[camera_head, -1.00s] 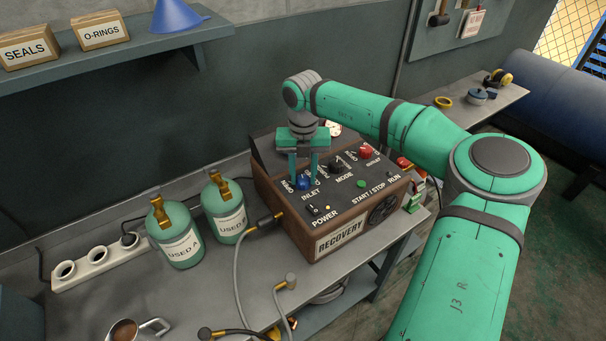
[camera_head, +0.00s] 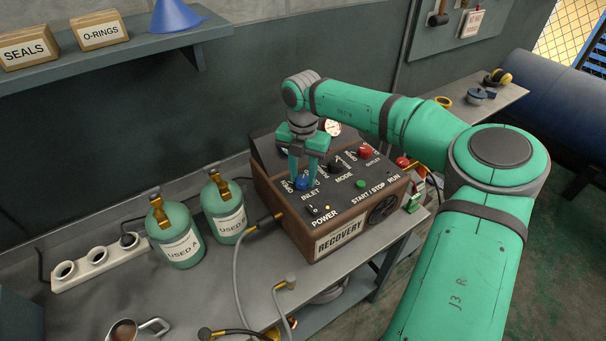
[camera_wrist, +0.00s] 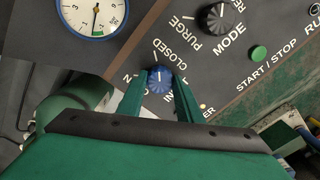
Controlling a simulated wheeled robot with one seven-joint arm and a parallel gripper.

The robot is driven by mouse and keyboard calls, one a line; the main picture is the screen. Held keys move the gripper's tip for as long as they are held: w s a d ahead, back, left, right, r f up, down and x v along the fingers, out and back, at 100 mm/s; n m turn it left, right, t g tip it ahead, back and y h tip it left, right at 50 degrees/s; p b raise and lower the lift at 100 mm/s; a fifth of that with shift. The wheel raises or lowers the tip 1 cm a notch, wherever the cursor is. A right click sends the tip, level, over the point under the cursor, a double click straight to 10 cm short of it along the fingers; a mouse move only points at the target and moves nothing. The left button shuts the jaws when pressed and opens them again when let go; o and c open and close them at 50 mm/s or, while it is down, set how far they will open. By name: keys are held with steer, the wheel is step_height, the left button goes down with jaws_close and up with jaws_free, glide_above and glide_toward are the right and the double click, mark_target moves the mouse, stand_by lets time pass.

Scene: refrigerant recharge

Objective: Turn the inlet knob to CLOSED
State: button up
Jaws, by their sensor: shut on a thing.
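The blue inlet knob (camera_head: 302,184) is on the top panel of the wooden-sided recovery unit (camera_head: 340,240), near its left corner. My gripper (camera_head: 302,178) points down at the knob with one finger on each side, shut on it. In the wrist view the blue knob (camera_wrist: 160,78) sits between the two green fingertips of my gripper (camera_wrist: 160,88). Its white pointer line is near upright in that picture. The CLOSED label (camera_wrist: 173,54) is just above the knob. The other labels around the knob are partly hidden by the fingers.
The black mode knob (camera_head: 336,165), red outlet knob (camera_head: 366,152) and green start/stop button (camera_head: 361,184) are on the same panel. A gauge (camera_head: 332,128) stands behind. Two green cylinders, USED A (camera_head: 176,240) and USED B (camera_head: 226,212), stand left of the unit. A grey hose (camera_head: 238,275) hangs in front.

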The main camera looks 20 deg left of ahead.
mark_target(303, 179)
steer(key=o, duration=1)
steer(key=shift+o, duration=0.2)
steer(key=shift+r, duration=0.1)
step_height(303, 179, up, 11)
steer(key=shift+f, duration=0.25)
